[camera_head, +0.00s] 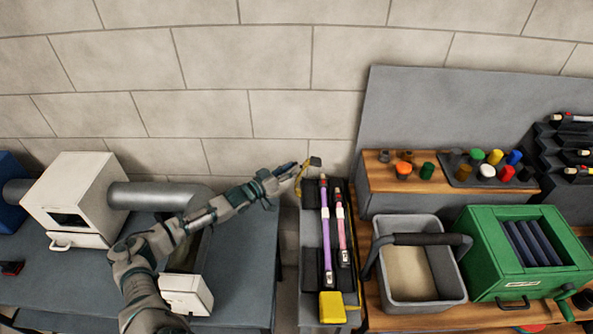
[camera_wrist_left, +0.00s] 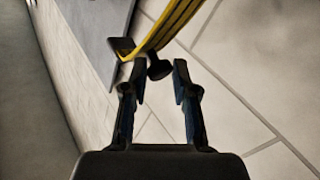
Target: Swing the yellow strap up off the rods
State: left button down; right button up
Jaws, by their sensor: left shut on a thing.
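The yellow strap (camera_head: 301,183) stands up at the back end of the rod rack (camera_head: 311,265), with a dark end at its top. My left gripper (camera_head: 297,172) is at it, left of the rack's back end. In the left wrist view the jaws (camera_wrist_left: 158,80) are closed on the strap's dark knob, and the yellow band (camera_wrist_left: 172,26) runs up and right from there. A purple rod (camera_head: 326,235) and a pink rod (camera_head: 341,222) lie side by side in the rack, with no strap across their middles. My right gripper is not in view.
A yellow block (camera_head: 332,307) sits at the rack's front end. A grey bin (camera_head: 445,272) with a dark handle and a green box (camera_head: 489,250) stand to the right. A white box with a duct (camera_head: 150,196) is at the left. A tiled wall rises behind.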

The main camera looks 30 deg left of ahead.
pick_arm(q)
jog(key=shift+s+f, duration=0.2)
jog(key=shift+f, duration=0.7)
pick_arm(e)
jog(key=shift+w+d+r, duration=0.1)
pick_arm(q)
jog(key=shift+d, duration=0.1)
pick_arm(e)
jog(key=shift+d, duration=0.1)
pick_arm(q)
jog(key=c, duration=1.2)
grip_release()
jog(key=shift+o, duration=1.4)
jog(key=shift+w+f, duration=0.1)
jog(key=shift+w, duration=0.1)
jog(key=v, duration=1.1)
jog(key=shift+a, duration=0.35)
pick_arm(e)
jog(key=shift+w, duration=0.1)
